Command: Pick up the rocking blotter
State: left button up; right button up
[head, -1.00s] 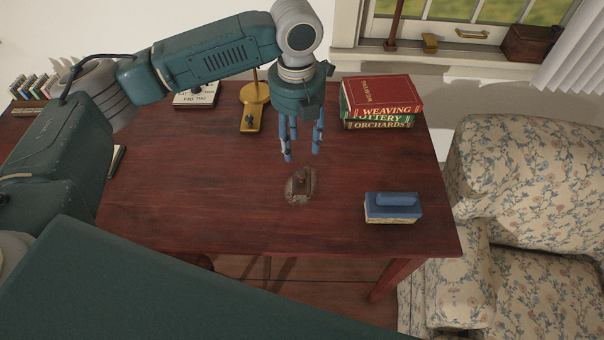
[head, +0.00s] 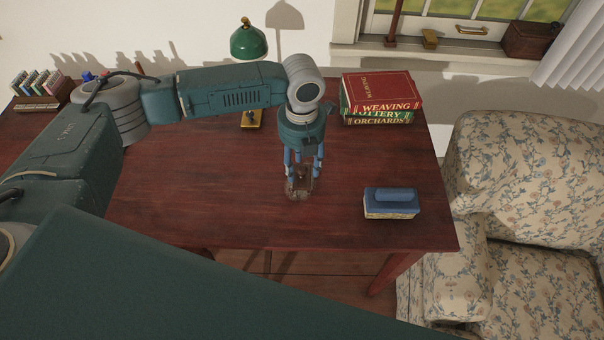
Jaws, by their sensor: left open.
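The rocking blotter (head: 300,190), a small brown block with a knob on top, lies on the dark red wooden table (head: 210,205) near its middle in the head view. My left gripper (head: 303,176) points down over it, with its blue fingers open. The fingertips are at the blotter's knob and partly cover it; whether they touch it I cannot tell. My right gripper is not in view.
A blue block with a pale base (head: 391,204) lies to the right of the blotter. A stack of books (head: 380,98) stands at the back right, and a green-shaded lamp (head: 248,42) behind my arm. A flowered armchair (head: 515,200) is right of the table.

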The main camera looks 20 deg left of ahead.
pick_arm(q)
jog(key=shift+f, duration=0.1)
jog(key=shift+c, duration=0.6)
grip_shut()
